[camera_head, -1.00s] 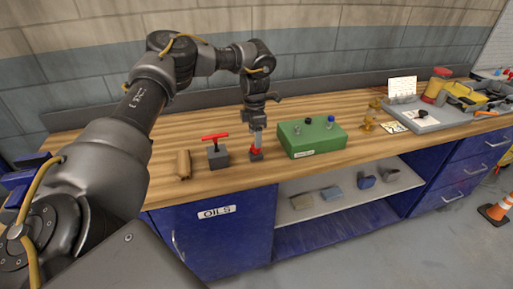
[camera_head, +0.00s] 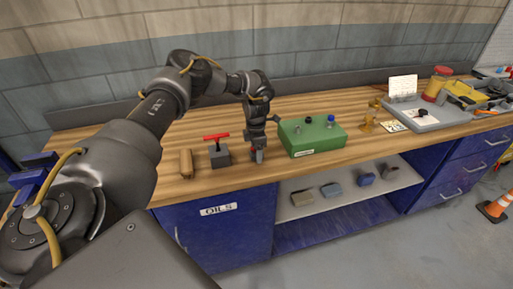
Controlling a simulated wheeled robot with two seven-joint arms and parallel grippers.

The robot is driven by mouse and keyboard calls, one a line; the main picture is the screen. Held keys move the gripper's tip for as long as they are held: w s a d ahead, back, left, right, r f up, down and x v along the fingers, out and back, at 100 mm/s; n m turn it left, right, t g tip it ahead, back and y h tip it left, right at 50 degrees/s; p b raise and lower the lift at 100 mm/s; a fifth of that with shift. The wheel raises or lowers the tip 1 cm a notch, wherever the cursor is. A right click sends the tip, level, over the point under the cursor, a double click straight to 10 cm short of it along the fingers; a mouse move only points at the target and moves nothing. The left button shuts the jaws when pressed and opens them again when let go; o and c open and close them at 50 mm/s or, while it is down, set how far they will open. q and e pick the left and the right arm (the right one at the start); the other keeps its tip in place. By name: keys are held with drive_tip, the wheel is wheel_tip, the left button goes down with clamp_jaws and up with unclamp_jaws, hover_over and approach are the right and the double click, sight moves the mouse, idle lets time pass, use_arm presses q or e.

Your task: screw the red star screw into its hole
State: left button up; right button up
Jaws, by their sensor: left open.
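The red star screw (camera_head: 251,150) is mostly hidden behind my left gripper; only a sliver of red shows on its left side. The small dark block under it is largely covered too. My left gripper (camera_head: 258,156) is open and points straight down, with its fingers low over the screw. I cannot tell whether the fingers touch the screw. The screw's hole and how deep the screw sits cannot be seen. My right gripper is not in view.
Left of the gripper stand a red T-handle (camera_head: 216,137) on a dark block (camera_head: 219,156) and a tan cylinder (camera_head: 186,163). Close on the right is a green box (camera_head: 318,141) with knobs. A grey tray (camera_head: 432,119) lies farther right on the wooden table (camera_head: 330,103).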

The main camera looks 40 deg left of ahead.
use_arm(q)
drive_tip(key=shift+c, duration=0.4)
drive_tip(key=c, duration=1)
drive_tip(key=shift+r, duration=0.1)
drive_tip(key=shift+r+b, duration=0.25)
drive_tip(key=shift+b, duration=0.1)
wheel_tip(320, 180, up, 2)
drive_tip(key=shift+w+r+b, duration=0.1)
drive_tip(key=shift+w+b, duration=0.05)
drive_tip(key=shift+b, duration=0.6)
drive_tip(key=s+d+r+b, duration=0.3)
drive_tip(key=s+d+r, duration=0.1)
drive_tip(key=d+r, duration=0.6)
drive_tip(key=d, duration=0.3)
drive_tip(key=shift+s+d, duration=0.2)
drive_tip(key=shift+s, duration=0.05)
